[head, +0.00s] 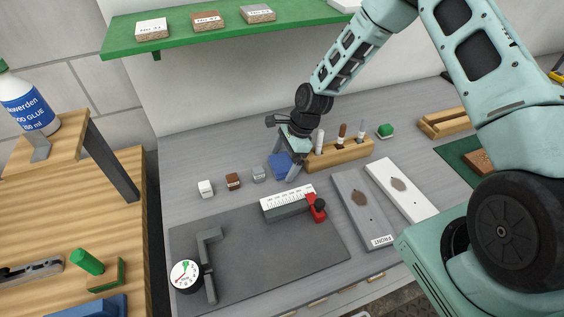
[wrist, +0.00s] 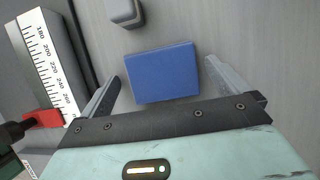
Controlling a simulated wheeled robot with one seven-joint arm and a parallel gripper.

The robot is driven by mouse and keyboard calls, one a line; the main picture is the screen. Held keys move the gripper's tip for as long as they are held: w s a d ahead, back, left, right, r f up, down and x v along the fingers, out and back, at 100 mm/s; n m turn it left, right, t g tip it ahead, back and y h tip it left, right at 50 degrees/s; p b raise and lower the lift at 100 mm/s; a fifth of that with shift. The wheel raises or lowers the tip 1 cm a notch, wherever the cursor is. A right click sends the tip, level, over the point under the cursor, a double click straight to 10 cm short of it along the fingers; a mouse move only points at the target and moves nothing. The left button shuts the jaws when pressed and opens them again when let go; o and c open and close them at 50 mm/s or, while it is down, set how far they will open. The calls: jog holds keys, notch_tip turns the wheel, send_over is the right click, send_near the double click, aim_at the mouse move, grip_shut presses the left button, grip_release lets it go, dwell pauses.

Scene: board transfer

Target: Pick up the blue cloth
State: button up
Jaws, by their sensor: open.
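The blue cloth (wrist: 162,74) lies flat on the grey worktop as a folded rectangle. It also shows in the head view (head: 280,163), partly hidden by my gripper. My gripper (wrist: 160,84) is open, with one finger on each side of the cloth in the wrist view. In the head view my gripper (head: 289,162) is low over the worktop at the cloth. The jaws are empty. I cannot tell how far the fingertips are above the worktop.
A white ruler block (head: 287,197) with a red clamp (head: 316,208) is close in front of the cloth. A grey cube (head: 259,174) is just left. A wooden holder (head: 338,154) with upright tools stands close at right. A dark mat (head: 265,250) lies in front.

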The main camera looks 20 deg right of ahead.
aim_at(284, 162)
jog(key=c, duration=0.9)
notch_tip(284, 162, up, 10)
jog(key=b, duration=0.3)
